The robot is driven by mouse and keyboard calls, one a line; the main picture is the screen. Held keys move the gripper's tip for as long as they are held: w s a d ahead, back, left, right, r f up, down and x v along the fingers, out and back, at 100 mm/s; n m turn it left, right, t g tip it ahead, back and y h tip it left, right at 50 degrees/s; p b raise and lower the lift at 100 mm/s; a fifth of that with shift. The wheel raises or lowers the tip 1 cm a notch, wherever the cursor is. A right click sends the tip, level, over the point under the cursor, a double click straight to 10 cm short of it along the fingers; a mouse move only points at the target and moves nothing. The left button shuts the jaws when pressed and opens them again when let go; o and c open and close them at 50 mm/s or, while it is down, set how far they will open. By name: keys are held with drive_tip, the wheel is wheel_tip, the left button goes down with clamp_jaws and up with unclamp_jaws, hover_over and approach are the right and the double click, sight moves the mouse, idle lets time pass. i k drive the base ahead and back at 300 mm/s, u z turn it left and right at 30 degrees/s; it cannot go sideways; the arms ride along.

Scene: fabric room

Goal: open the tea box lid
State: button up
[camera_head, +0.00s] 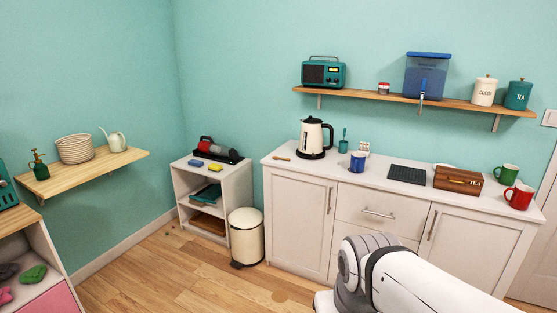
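The tea box (458,180) is a brown wooden box on the right part of the white counter, and its lid looks shut. A dark mat lies to its left, and a green mug and a red mug stand to its right. My white and grey arm fills the lower right of the view, in front of the counter. My gripper is out of view, so its state and distance from the box do not show.
The white counter (335,171) also bears a cream kettle (314,138), a dark mat (409,174), a green mug (507,174) and a red mug (519,196). A shelf (400,98) hangs above it. A bin (246,237) stands left of the cabinet. Wooden floor is clear in front.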

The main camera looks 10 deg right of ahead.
sight(453, 175)
drive_tip(key=z, duration=0.55)
drive_tip(key=i, duration=1.6)
drive_tip(key=z, duration=0.7)
drive_tip(key=i, duration=0.5)
drive_tip(key=z, duration=0.35)
drive_tip(key=k, duration=0.8)
drive_tip(key=z, duration=0.2)
drive_tip(key=i, duration=0.8)
drive_tip(key=u, duration=0.1)
